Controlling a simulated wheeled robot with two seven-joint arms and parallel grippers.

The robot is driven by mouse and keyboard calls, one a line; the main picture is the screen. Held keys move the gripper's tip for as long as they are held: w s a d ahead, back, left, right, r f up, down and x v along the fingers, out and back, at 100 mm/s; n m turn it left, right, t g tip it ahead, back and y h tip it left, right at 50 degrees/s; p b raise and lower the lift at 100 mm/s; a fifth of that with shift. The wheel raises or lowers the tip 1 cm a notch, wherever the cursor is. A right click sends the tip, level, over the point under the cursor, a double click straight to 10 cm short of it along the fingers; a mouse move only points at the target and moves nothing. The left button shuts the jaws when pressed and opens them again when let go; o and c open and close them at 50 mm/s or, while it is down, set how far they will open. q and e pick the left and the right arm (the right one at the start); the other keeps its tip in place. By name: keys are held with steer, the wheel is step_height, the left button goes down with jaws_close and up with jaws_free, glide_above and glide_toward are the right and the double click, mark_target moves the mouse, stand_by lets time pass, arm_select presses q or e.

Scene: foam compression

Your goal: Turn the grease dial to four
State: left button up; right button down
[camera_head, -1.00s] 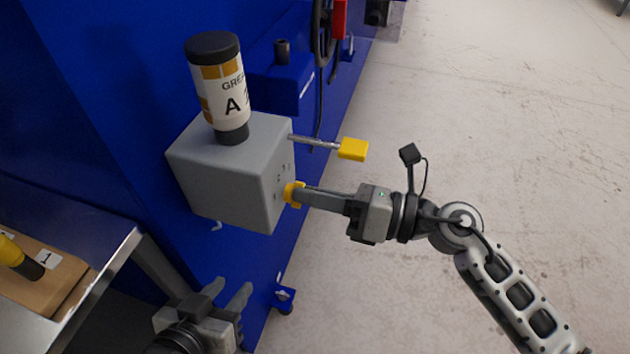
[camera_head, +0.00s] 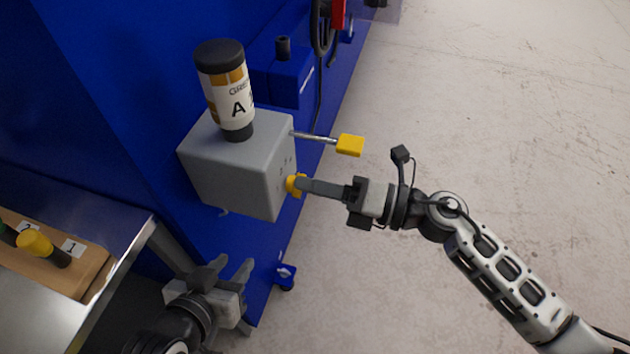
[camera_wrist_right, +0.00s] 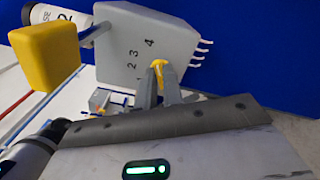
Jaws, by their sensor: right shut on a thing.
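The grease box (camera_head: 235,170) is a grey block on the blue machine, with a grease cartridge marked A (camera_head: 228,95) upright on top. The yellow dial (camera_head: 293,184) is on its right face. My right gripper (camera_head: 301,185) is shut on the dial from the right. In the right wrist view the dial (camera_wrist_right: 159,68) sits between the fingertips, partly hidden by them. Printed numbers run around it, with the 4 (camera_wrist_right: 149,43) clear; which number the dial points at I cannot tell. My left gripper (camera_head: 233,264) is open and empty below the box.
A lever with a yellow handle (camera_head: 350,145) sticks out above the dial, close to my right gripper. A metal table (camera_head: 40,305) at the left carries a wooden holder (camera_head: 85,270) with grease cartridges. The floor to the right is clear.

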arm_select(q)
steer(key=shift+r, duration=0.1)
arm_select(e)
steer(key=c, duration=1.5)
jaws_free()
arm_select(q)
steer(key=f+b, duration=0.1)
steer(key=b, duration=0.1)
steer(key=shift+d+b, duration=0.1)
steer(key=shift+b, duration=0.3)
arm_select(e)
steer(key=v, duration=1.6)
